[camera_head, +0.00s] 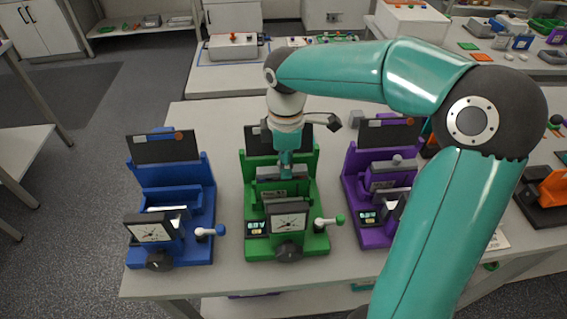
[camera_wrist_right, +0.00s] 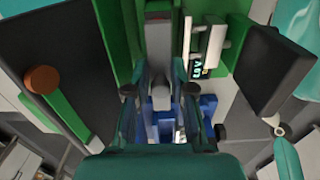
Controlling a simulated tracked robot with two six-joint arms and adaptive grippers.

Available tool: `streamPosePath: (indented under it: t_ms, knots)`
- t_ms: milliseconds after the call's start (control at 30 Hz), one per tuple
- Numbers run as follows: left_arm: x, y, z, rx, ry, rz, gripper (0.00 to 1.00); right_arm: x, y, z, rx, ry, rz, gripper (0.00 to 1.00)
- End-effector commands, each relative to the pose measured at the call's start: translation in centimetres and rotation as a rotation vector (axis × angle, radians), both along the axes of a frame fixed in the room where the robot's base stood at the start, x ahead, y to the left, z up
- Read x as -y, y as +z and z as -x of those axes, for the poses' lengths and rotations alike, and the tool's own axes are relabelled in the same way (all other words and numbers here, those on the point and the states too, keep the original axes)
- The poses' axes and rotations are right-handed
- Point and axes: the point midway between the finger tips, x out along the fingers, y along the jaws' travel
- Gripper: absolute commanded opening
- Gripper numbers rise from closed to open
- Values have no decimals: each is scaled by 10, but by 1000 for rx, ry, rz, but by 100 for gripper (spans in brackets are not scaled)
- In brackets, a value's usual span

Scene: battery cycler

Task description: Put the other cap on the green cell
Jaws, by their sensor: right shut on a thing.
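The green cycler (camera_head: 312,225) stands in the middle of the bench, with a dark panel at its back, a dial and a white lever with a green knob. A grey block, which looks like its cell (camera_head: 268,173), sits in its bay. My right gripper (camera_head: 285,168) points down over this block and hides part of it. In the wrist view, the right gripper (camera_wrist_right: 161,95) is shut on a small light grey piece (camera_wrist_right: 161,99), which looks like a cap. I cannot tell whether this piece touches the cell. My left gripper is not in view.
A blue cycler (camera_head: 199,208) stands to the left, and a purple cycler (camera_head: 357,200) to the right, partly behind my right arm. An orange device (camera_head: 553,190) is at the far right. Bare bench (camera_head: 228,185) shows between the blue and green cyclers.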

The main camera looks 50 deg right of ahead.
Motion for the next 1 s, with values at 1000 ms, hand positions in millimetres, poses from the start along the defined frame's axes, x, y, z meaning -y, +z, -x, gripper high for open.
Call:
streamPosePath:
  t_ms: [1000]
  knots:
    - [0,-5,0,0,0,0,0,0,-8,0,0,1,0,30]
